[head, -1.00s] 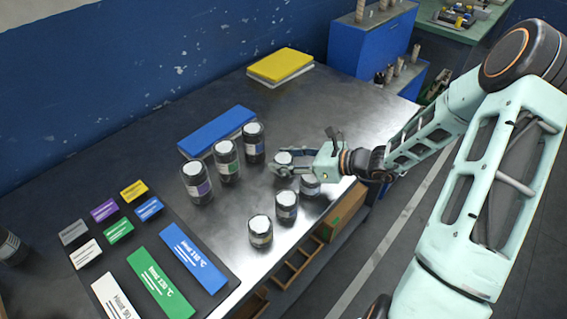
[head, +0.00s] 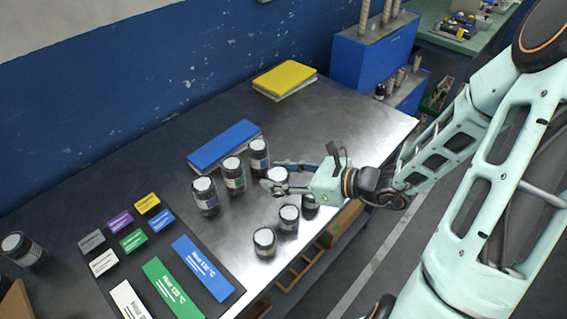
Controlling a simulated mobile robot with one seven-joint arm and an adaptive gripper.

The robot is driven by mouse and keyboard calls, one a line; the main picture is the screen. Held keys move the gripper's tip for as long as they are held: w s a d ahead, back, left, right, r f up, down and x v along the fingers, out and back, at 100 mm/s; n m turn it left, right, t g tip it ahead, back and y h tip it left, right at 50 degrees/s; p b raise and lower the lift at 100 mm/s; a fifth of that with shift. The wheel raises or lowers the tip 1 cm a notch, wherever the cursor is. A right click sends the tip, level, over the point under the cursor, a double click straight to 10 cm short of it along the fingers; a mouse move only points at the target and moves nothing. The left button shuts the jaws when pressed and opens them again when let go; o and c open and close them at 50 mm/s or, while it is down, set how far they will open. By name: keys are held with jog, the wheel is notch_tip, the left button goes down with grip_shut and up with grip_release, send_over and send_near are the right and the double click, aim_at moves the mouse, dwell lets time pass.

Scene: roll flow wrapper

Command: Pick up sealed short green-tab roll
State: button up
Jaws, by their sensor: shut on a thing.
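My gripper (head: 277,183) is shut on a short dark roll with a pale top (head: 277,174). Its fingers lie around the roll's side and hide most of it. I cannot see its tab colour, nor whether it is clear of the table. Other short rolls stand close by: one at the front (head: 264,243), one right of it (head: 288,219), and one partly hidden under my gripper (head: 309,202). To the left stand taller rolls: one with a purple band (head: 205,197), one with a green band (head: 233,175), and one dark one (head: 258,157) behind.
The dark metal table (head: 335,110) is clear toward the back right. A blue pad (head: 224,145) lies behind the tall rolls, a yellow one (head: 284,78) farther back. A board with coloured labels (head: 165,240) lies front left. Another dark roll (head: 22,250) stands far left.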

aim_at(276, 178)
jog(key=shift+s+a+r, duration=0.15)
jog(key=shift+s+r, duration=0.15)
jog(key=shift+s, duration=0.2)
jog(key=shift+s+a+r, duration=0.15)
jog(key=shift+s+r, duration=0.1)
jog(key=shift+s, duration=0.25)
jog(key=shift+s+r+p, duration=0.1)
jog(key=shift+r+p, duration=0.2)
jog(key=shift+p, duration=0.55)
jog(key=shift+r+p, duration=0.15)
jog(key=shift+p, duration=0.95)
jog(key=s+p, duration=0.1)
jog(key=p, duration=0.2)
jog(key=shift+s+a+r, duration=0.1)
jog(key=shift+a, duration=0.05)
jog(key=shift+s+p, duration=0.2)
jog(key=shift+p, duration=0.4)
